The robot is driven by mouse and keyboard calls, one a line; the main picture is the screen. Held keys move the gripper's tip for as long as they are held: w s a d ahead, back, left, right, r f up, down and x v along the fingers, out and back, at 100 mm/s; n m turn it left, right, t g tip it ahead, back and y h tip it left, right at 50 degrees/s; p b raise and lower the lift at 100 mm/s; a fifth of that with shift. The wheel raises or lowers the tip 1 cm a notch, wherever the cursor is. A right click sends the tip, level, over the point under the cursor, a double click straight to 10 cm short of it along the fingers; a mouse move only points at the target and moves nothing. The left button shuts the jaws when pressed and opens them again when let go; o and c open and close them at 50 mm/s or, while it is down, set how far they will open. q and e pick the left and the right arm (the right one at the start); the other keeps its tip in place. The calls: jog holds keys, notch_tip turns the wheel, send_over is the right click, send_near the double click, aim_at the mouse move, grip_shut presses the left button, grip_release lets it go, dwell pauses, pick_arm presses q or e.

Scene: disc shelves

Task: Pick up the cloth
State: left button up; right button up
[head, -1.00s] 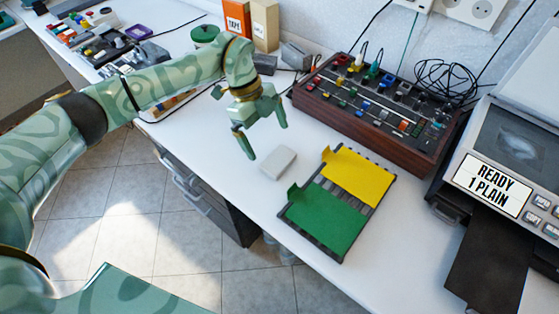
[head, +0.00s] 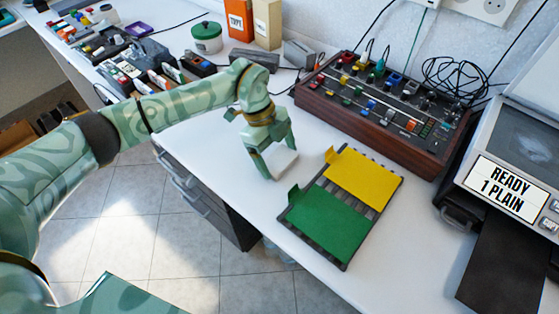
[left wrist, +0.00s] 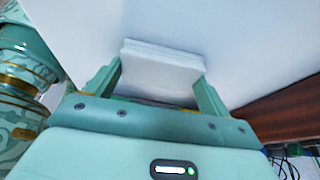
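The cloth (head: 284,165) is a small, white, folded pad lying on the white worktop, left of the yellow and green folders. In the left wrist view the cloth (left wrist: 162,68) shows as a layered stack between my two fingers. My left gripper (head: 280,162) is down over the cloth with its fingers open, one on either side of it. In the left wrist view the left gripper (left wrist: 158,82) has the fingers close to the cloth's sides; I cannot tell whether they touch it. My right gripper is not in view.
A rack with yellow (head: 362,180) and green (head: 327,222) folders lies just right of the cloth. A wood-sided mixer (head: 385,115) with cables stands behind. A printer (head: 510,150) is at the right. The worktop's front edge is near the cloth.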

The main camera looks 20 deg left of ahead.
aim_at(276, 160)
pick_arm(q)
jog(key=r+p, duration=0.2)
jog(key=r, duration=0.1)
jog(key=r+p, duration=0.1)
jog(key=shift+s+r, duration=0.3)
jog(key=shift+r, duration=0.05)
jog(key=s+d+r+p, duration=0.1)
jog(key=s+r+p, duration=0.5)
jog(key=s, duration=0.7)
notch_tip(276, 160, up, 2)
jog(key=shift+s+d+r, duration=0.15)
jog(key=shift+d, duration=0.2)
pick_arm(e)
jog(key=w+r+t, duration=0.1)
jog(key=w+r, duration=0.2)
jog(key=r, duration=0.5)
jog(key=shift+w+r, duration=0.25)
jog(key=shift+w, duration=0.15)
